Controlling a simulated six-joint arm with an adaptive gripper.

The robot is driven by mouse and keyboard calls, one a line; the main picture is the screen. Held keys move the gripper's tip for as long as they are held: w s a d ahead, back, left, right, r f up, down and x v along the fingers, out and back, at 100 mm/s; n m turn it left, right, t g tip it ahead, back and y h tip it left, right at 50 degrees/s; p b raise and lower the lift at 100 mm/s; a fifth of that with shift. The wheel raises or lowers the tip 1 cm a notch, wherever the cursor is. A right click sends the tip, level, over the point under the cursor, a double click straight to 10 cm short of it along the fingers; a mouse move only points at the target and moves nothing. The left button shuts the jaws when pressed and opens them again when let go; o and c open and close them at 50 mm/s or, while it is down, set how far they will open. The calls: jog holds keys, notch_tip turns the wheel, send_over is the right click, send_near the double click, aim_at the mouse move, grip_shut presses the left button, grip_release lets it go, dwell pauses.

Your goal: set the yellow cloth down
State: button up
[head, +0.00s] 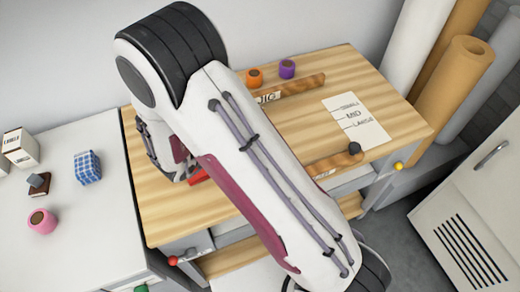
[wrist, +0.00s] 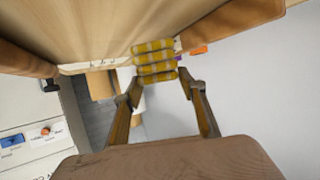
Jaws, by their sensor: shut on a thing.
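The yellow cloth (wrist: 153,46) is a folded, striped yellow-and-white bundle in the wrist view. My gripper (wrist: 156,87) is shut on it, with one finger at each side of its near end. The wooden worktable (wrist: 88,28) fills the upper left of the wrist view; whether the cloth touches it I cannot tell. In the head view my arm covers the middle of the wooden worktable (head: 165,220) and hides the cloth and my fingertips.
An orange item (head: 254,78) and a purple item (head: 287,68) stand at the worktable's back. A printed card (head: 345,105) lies to the right. A blue checked bundle (head: 87,167), a pink item (head: 42,222) and a box (head: 20,147) stand on the white left counter (head: 85,245).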

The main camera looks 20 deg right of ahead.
jog(key=w+d+r, duration=0.1)
jog(key=w+d, duration=0.2)
jog(key=d, duration=1)
jog(key=shift+w+d+r+n+t+y, duration=2.8)
jog(key=shift+w+d+r+n+y, duration=1.3)
jog(key=shift+w+d+r, duration=2)
jog(key=s+a+f+n+g+y, duration=0.3)
jog(key=s+a+n+g+y, duration=0.1)
jog(key=s+a+n+y, duration=0.3)
jog(key=s+a+f+n+g+y, duration=0.4)
jog(key=s+a+n+y, duration=0.4)
jog(key=s+a, duration=0.4)
jog(key=shift+s+f+n+y, duration=0.3)
jog(key=shift+s+n, duration=0.5)
jog(key=shift+s, duration=0.45)
